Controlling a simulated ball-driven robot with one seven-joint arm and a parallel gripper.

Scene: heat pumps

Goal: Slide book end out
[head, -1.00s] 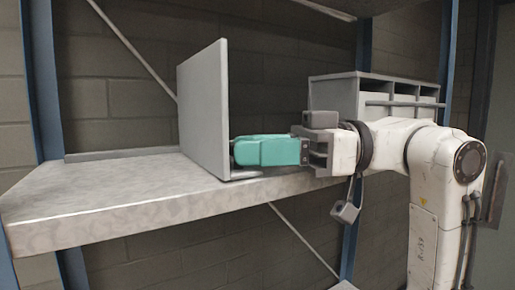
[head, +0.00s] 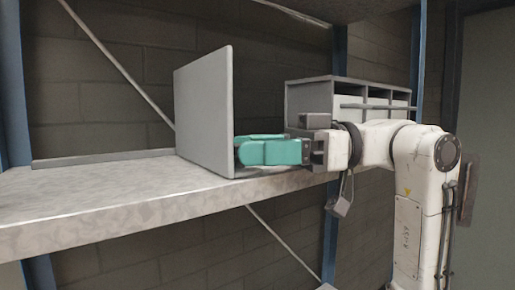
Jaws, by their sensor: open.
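The book end is a grey upright plate (head: 203,115) standing on the metal shelf (head: 90,205). Part of its foot shows low beside my gripper. My gripper (head: 242,152) has teal fingers and points left, with its tips close to the right face of the plate. The fingers are open, and I see nothing between them. I cannot tell whether the tips touch the plate. The fingers hide part of the shelf and the foot behind them.
A grey box with several compartments (head: 310,98) stands behind my gripper on the right. The shelf left of the plate is bare. Blue posts (head: 12,85) and a diagonal brace (head: 115,62) frame the shelf before a block wall.

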